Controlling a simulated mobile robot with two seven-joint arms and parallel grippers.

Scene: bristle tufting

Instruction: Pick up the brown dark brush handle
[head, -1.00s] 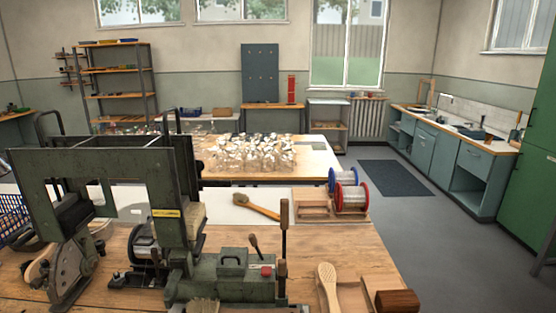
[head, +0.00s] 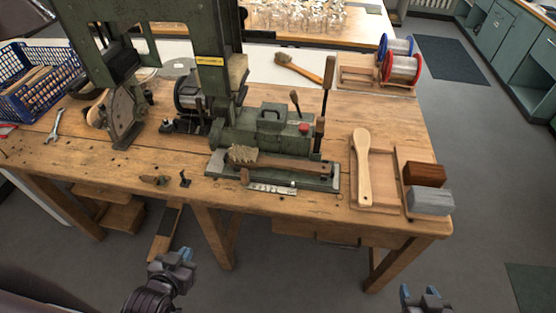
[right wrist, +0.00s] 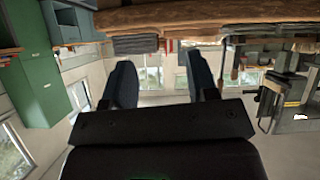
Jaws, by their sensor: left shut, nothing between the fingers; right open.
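A dark brown block (head: 425,174) lies at the right end of the workbench, behind a grey block (head: 430,200). A brush with a brown handle (head: 290,162) and pale bristles lies across the front of the green machine. A pale wooden brush handle (head: 363,170) lies in a shallow wooden tray (head: 388,208). I cannot tell for sure which piece is the dark brown brush handle. My left gripper (head: 182,256) is shut and empty, in front of the bench. My right gripper (head: 424,292) is open and empty, in front of the bench's right end; its fingers show in the right wrist view (right wrist: 162,82).
The green tufting machine (head: 265,130) fills the bench's middle and left. Wire spools (head: 402,66) and another brush (head: 298,68) lie at the back. A blue crate (head: 40,85) stands at left. The bench's front edge lies between my grippers and these things.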

